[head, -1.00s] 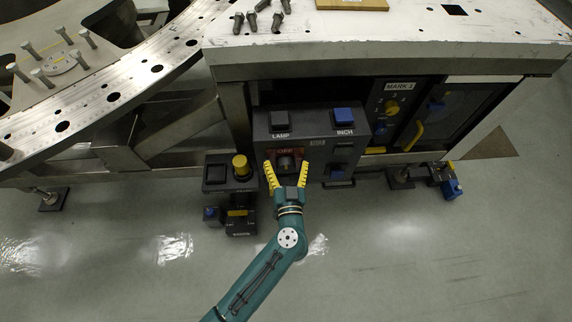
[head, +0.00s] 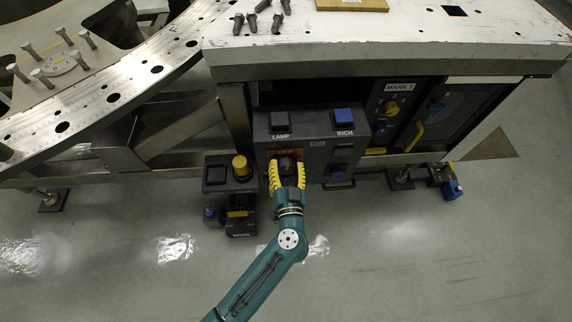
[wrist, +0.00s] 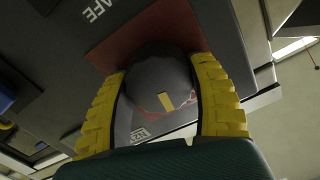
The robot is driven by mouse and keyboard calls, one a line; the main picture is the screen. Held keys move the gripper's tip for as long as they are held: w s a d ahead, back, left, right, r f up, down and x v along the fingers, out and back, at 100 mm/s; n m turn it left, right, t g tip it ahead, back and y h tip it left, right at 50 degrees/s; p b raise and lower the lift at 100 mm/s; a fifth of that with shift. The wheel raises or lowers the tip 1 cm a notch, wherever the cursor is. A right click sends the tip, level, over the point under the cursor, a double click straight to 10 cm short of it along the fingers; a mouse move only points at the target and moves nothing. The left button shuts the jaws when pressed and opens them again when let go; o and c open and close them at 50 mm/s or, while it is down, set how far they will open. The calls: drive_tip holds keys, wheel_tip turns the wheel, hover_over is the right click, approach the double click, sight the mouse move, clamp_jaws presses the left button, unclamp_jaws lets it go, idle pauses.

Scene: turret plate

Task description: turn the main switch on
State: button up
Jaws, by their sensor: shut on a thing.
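The main switch is a dark round knob with a yellow mark on its face, on a red plate. The knob (wrist: 158,85) fills the middle of the wrist view, with the red plate (wrist: 140,30) behind it. In the head view the knob (head: 287,160) is at the lower left of the dark control panel (head: 310,125). My gripper (head: 287,175) has its yellow fingers shut on the knob's two sides. In the wrist view a finger (wrist: 160,100) of my gripper is on each side of it. The plate's lettering is mostly hidden in the head view.
The panel also carries a black LAMP button (head: 280,122) and a blue INCH button (head: 343,116). A box with a yellow knob (head: 240,166) stands close to the left. A MARK 1 panel (head: 392,105) is at the right. The floor in front is open.

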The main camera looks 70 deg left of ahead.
drive_tip(key=m, duration=0.4)
drive_tip(key=m+p, duration=0.1)
drive_tip(key=m, duration=0.3)
drive_tip(key=shift+w, duration=0.1)
drive_tip(key=m+p, duration=0.1)
drive_tip(key=m, duration=0.3)
drive_tip(key=shift+m+p, duration=0.3)
drive_tip(key=shift+p, duration=0.05)
drive_tip(key=shift+f+m+p, duration=0.15)
drive_tip(key=shift+m+p, duration=0.5)
drive_tip(key=shift+m, duration=1.25)
drive_tip(key=o, duration=1.2)
drive_tip(key=shift+d, duration=0.15)
drive_tip(key=v, duration=1.2)
